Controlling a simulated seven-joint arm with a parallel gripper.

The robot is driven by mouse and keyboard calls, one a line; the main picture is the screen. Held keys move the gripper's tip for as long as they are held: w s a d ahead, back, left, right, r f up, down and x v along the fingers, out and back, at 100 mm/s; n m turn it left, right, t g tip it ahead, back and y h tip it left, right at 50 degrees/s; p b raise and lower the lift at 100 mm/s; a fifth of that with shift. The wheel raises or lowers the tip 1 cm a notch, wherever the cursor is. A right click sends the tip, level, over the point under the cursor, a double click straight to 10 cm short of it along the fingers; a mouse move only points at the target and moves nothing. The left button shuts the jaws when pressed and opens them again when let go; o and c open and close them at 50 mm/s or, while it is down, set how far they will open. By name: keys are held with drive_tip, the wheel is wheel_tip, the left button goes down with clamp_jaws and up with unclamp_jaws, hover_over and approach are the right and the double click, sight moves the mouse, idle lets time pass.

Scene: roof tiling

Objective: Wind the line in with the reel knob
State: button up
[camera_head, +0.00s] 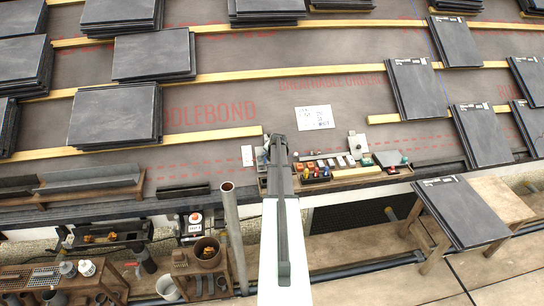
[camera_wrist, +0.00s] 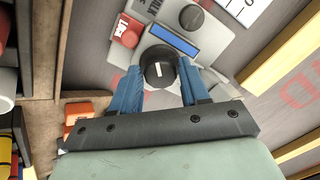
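In the wrist view a round black knob (camera_wrist: 158,71) with a white mark stands on a grey device (camera_wrist: 212,52) with a blue strip. My gripper (camera_wrist: 159,76) has its two blue fingers on either side of this knob, close against it with no clear gap. The exact contact is partly hidden. In the head view my gripper (camera_head: 277,142) points down over the tool tray, and my arm hides the knob and the device. A thin blue line (camera_head: 434,42) shows on the roof at the upper right.
A second black dial (camera_wrist: 191,17) and a red part (camera_wrist: 128,31) sit close beyond the fingers. Small tools lie in the wooden tray (camera_head: 360,171). A white paper (camera_head: 314,117) lies on the underlay. Slate stacks (camera_head: 116,114) and battens (camera_head: 200,135) surround bare underlay.

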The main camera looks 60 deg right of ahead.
drive_tip(key=o, duration=0.3)
drive_tip(key=v, duration=1.4)
idle(0.4)
